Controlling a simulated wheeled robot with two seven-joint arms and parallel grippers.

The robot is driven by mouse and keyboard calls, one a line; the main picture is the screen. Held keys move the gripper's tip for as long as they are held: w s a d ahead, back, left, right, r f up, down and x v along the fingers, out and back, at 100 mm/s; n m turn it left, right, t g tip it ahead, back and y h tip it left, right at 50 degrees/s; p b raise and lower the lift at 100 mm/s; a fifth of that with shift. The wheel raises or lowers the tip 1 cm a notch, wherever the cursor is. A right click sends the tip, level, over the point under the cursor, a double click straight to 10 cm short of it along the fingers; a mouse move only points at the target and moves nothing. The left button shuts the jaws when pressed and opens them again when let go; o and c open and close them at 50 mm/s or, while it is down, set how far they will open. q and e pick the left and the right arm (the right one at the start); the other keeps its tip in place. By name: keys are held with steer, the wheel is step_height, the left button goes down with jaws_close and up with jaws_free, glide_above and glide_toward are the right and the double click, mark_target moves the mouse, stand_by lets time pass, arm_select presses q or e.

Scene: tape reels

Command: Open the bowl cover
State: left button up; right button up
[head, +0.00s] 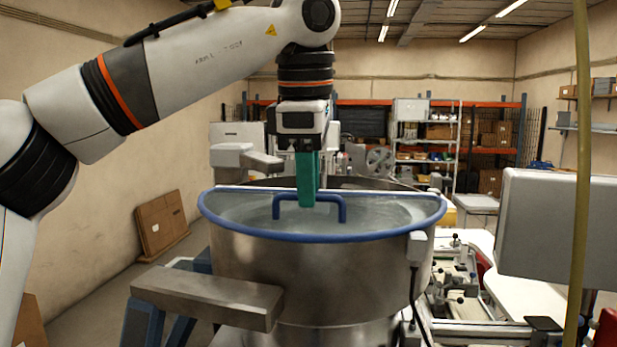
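The bowl cover (240,212) is a clear half-round lid with a blue rim, lying on the front half of a large steel bowl (320,272). Its blue bar handle (336,197) stands up near the middle of the straight edge. My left gripper (308,198), with green fingers, points straight down at the handle. Its fingertips overlap the middle of the handle bar in the picture and hide that part. One finger seems to stand in front of the other, so I cannot tell the gap or whether they touch the bar. My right gripper is not in view.
A flat steel bar (205,293) juts out at the bowl's front left. A grey panel (558,225) and an upright yellowish pole (580,150) stand at the right. A bench with clamps (455,270) is beside the bowl. Shelves (425,140) are far behind.

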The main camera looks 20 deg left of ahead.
mark_target(312, 213)
arm_select(q)
steer(key=shift+w, duration=0.1)
jaws_close()
steer(key=w+r, duration=0.3)
steer(key=r, duration=0.4)
steer(key=shift+w+a, duration=0.3)
steer(key=shift+a, duration=0.1)
steer(key=shift+r, duration=0.1)
